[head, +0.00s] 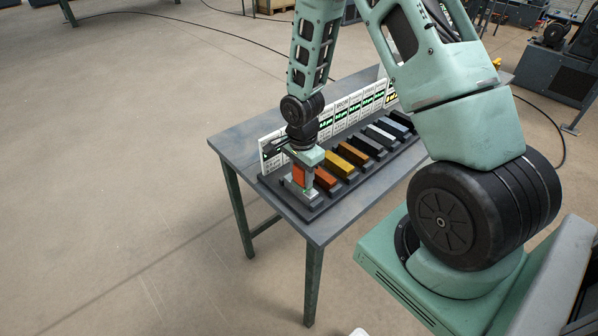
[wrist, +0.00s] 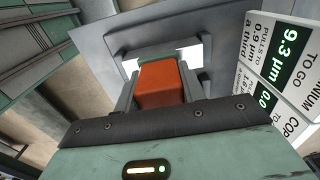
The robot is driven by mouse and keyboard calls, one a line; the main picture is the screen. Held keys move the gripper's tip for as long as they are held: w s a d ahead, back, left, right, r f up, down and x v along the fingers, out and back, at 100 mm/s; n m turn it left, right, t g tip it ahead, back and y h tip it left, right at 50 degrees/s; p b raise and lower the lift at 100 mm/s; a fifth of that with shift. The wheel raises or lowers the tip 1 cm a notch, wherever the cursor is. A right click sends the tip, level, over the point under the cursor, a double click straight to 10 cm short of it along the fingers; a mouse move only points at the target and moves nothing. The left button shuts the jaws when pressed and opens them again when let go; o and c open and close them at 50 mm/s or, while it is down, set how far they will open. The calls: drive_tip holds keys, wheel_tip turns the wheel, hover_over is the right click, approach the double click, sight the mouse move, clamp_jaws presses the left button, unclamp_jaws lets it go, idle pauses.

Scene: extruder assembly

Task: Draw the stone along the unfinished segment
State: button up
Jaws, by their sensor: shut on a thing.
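My gripper (head: 301,182) is shut on an orange-red block, the stone (head: 298,174), at the left end of a dark rack on the table. In the wrist view the stone (wrist: 162,84) sits between the two fingers. A pale silver segment (wrist: 192,57) shows beyond the stone on both sides of it. Whether the stone touches the segment is hidden by the stone and fingers. The card beside it (wrist: 280,48) reads 9.3 µm to go. The neighbouring card (wrist: 265,98) shows 0.0.
The rack (head: 312,214) holds several more coloured bars in a row, including an orange-red bar (head: 327,180) and a yellow bar (head: 338,165). White cards (head: 341,108) with green displays stand behind them. The table's front strip (head: 350,208) is bare.

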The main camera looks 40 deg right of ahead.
drive_tip(key=shift+s, duration=0.55)
drive_tip(key=shift+s, duration=0.15)
wheel_tip(320, 180, up, 3)
drive_tip(key=shift+r+p, duration=0.1)
drive_tip(key=shift+p, duration=1.15)
